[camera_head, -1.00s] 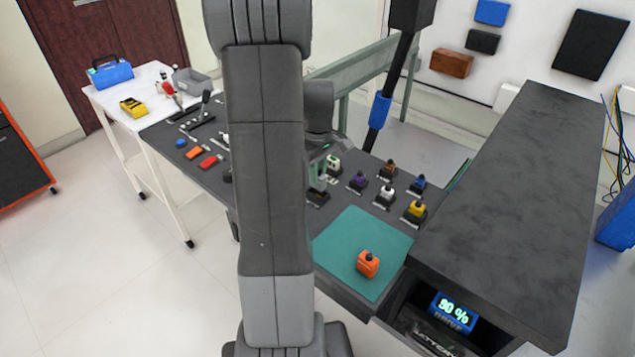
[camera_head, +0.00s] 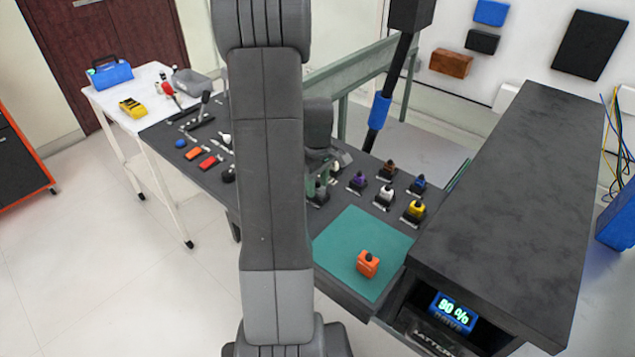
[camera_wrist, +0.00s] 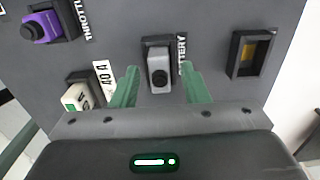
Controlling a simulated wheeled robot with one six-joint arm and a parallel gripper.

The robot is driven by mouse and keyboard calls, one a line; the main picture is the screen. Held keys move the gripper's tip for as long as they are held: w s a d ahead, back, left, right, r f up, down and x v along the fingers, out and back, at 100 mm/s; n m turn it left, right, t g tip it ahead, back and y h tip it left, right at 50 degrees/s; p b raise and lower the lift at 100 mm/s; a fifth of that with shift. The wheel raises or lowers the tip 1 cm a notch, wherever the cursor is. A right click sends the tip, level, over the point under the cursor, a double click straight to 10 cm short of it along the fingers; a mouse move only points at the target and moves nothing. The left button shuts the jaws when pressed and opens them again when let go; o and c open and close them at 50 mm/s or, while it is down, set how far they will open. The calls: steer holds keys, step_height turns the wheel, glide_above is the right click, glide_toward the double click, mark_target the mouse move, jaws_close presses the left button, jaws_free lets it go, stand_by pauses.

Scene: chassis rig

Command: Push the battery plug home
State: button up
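The battery plug (camera_wrist: 160,74) is a grey block with a dark round spot on its end. It sits in a dark socket (camera_wrist: 158,43) beside the label "BATTERY" in the wrist view; I cannot tell how deep it is seated. My gripper (camera_wrist: 161,84) has two green fingers, one on each side of the plug, with a visible gap on both sides. It is open and holds nothing. In the head view my gripper (camera_head: 328,171) is over the dark panel, partly hidden by my arm.
An empty-looking socket (camera_wrist: 248,54) with an amber inside is right of the plug. A whitish "40 A" block (camera_wrist: 77,97) is close to the left finger, and a purple throttle plug (camera_wrist: 42,27) is farther left. An orange block (camera_head: 368,263) lies on the green mat (camera_head: 340,245).

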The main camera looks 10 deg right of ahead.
mark_target(317, 183)
step_height(317, 183, up, 12)
steer(key=shift+r, duration=0.15)
stand_by(0.4)
steer(key=shift+f, duration=4.15)
